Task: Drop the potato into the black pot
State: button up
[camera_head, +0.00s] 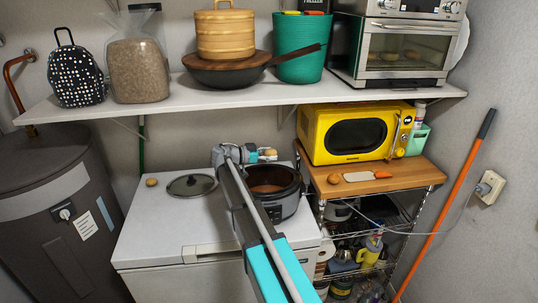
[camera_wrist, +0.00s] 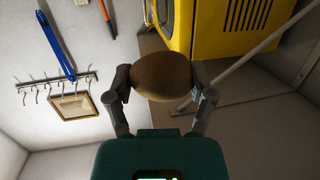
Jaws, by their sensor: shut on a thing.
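My gripper (camera_wrist: 163,84) is shut on a brown potato (camera_wrist: 162,76), which sits between its two fingers in the wrist view. In the head view the gripper (camera_head: 268,154) and the potato (camera_head: 270,152) are small, above the back part of the black pot. The black pot (camera_head: 290,207) stands open on the white chest top, and its brownish inside shows. My arm crosses in front of its left side and hides part of it. A glass lid (camera_head: 192,185) lies to the left of the pot.
A second potato-like item (camera_head: 151,182) lies left of the lid. A yellow microwave (camera_head: 355,132) stands on a wooden-topped rack (camera_head: 410,175) to the right, with another round brown item (camera_head: 333,179) in front. A loaded white shelf (camera_head: 165,108) runs above. The white top's (camera_head: 160,225) front left is clear.

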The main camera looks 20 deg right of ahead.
jog(key=shift+f+b, duration=2.2)
jog(key=shift+f, duration=0.25)
jog(key=o, duration=1.1)
jog(key=shift+r, duration=0.15)
